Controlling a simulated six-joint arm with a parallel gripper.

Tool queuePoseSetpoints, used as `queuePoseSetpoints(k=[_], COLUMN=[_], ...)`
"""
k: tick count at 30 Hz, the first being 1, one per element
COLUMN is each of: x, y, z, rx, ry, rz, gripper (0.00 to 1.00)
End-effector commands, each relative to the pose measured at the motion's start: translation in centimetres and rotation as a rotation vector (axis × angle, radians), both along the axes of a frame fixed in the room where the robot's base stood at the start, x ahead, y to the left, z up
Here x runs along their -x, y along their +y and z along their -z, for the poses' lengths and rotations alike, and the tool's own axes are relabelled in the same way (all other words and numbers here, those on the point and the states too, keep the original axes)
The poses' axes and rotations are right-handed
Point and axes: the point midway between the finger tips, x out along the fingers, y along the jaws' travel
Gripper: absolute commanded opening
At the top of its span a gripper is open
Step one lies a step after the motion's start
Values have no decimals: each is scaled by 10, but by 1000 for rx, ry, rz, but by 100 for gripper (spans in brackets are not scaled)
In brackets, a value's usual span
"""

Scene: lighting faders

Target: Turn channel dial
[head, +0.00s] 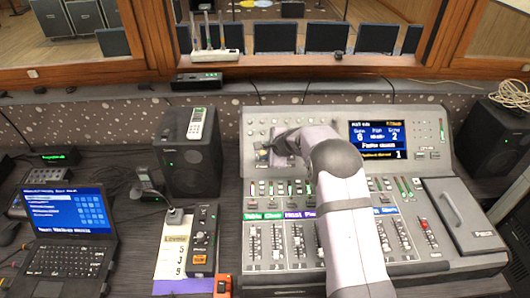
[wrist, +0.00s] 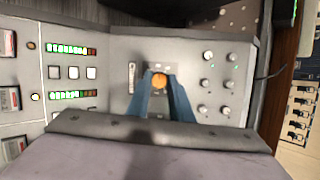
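The channel dial (wrist: 159,81) is a round orange knob on the grey lighting console (head: 335,117). In the wrist view it sits between the two blue fingertips of my gripper (wrist: 160,78), one on each side. Whether the fingers touch the dial or stand just clear of it cannot be told. In the head view my gripper (head: 264,154) reaches down to the console's upper left panel, and the dial cannot be made out there. My arm covers part of the console's middle.
Small round knobs (wrist: 206,82) stand on the same panel beside the dial. The console also has faders (head: 277,242) and a lit screen (head: 377,138). A black speaker (head: 190,152) and a laptop (head: 68,236) stand to the left.

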Motion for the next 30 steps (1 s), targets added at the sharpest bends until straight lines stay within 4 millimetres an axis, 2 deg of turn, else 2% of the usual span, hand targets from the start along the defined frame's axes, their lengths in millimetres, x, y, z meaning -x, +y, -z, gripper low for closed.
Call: queuePoseSetpoints(k=[1, 2, 14, 30], x=[0, 0, 0, -2], y=[0, 0, 0, 1], z=[0, 0, -3, -3], rx=[0, 0, 32, 286], ry=[0, 0, 1, 2], rz=[0, 0, -38, -325], gripper=[5, 0, 0, 0])
